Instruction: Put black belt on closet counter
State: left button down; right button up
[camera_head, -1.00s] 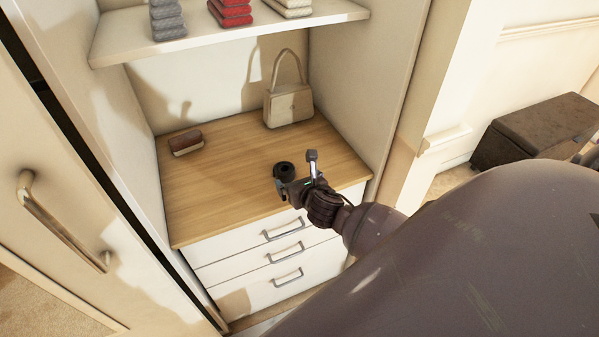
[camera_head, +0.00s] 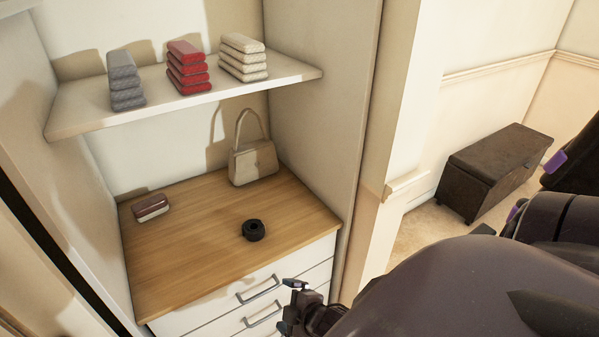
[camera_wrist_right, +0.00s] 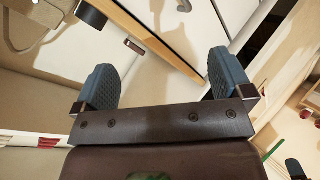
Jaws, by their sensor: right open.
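The black belt (camera_head: 254,230) is a small dark coil lying on the wooden closet counter (camera_head: 190,245), near its front right part. Nothing touches it except the counter. My right gripper (camera_head: 291,300) is in front of the drawers, below the counter's front edge and apart from the belt. In the right wrist view, its two blue-padded fingers (camera_wrist_right: 160,78) are spread with nothing between them.
A beige handbag (camera_head: 253,163) stands at the counter's back right. A brown and white clutch (camera_head: 151,207) lies at the left. A shelf (camera_head: 190,98) above holds grey, red and cream stacks. White drawers (camera_head: 262,292) are below. A dark bench (camera_head: 490,172) stands at right.

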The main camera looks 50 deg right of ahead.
pick_arm(q)
jog(key=shift+s+f, duration=0.1)
jog(key=shift+s, duration=0.05)
pick_arm(e)
jog(key=shift+s+a+m, duration=0.2)
jog(key=shift+s+m, duration=0.6)
jog(key=shift+m, duration=0.8)
jog(key=shift+s+a+m, duration=0.2)
jog(key=shift+s+m, duration=0.6)
jog(key=shift+m, duration=0.8)
jog(key=shift+s+a+m, duration=0.2)
jog(key=shift+s+m, duration=0.6)
jog(key=shift+m, duration=0.8)
